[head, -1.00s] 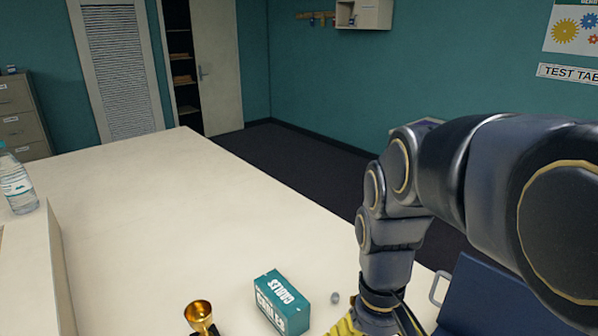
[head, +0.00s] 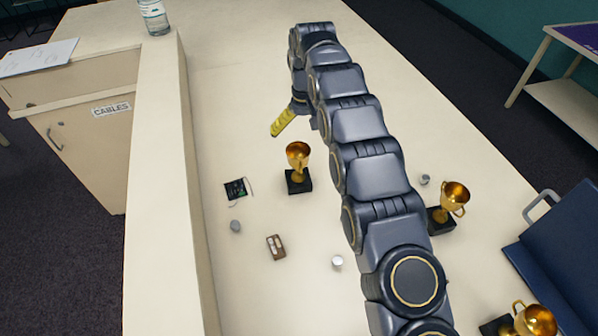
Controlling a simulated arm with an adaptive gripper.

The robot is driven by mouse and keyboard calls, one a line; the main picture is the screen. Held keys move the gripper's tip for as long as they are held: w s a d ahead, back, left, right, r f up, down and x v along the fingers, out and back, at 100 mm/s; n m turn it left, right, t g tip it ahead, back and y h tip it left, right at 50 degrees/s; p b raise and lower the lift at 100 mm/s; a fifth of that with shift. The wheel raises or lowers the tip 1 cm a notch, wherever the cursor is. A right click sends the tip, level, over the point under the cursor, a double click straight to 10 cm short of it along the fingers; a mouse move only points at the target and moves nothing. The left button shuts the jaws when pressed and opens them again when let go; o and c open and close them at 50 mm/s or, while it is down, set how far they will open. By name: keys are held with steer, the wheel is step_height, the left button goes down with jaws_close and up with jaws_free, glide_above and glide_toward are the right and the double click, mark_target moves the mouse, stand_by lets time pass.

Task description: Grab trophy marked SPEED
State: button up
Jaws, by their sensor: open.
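One trophy (head: 298,156) is near the middle, left of my arm. A second trophy (head: 453,197) is right of my arm. A third trophy (head: 536,320) is at the lower right, cut by the frame edge. I cannot read a SPEED mark on any of them. My gripper (head: 299,126) is beyond the middle trophy in the picture, pointing down, open and apart from it. One yellow finger shows clearly; the rest is largely hidden by my arm.
A small circuit board (head: 236,189), a brown block (head: 276,247) and several small grey pieces lie left of and below the middle trophy. A raised ledge (head: 160,180) runs along the left, with a bottle (head: 154,16) on it. A blue case (head: 565,245) is at the right.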

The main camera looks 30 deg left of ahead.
mark_target(298, 150)
steer(key=shift+s+a+f, duration=0.1)
steer(key=shift+a+f, duration=0.6)
steer(key=shift+f, duration=0.05)
step_height(298, 150, down, 7)
steer(key=shift+d+f, duration=0.1)
steer(key=shift+f, duration=0.05)
steer(key=c, duration=1.2)
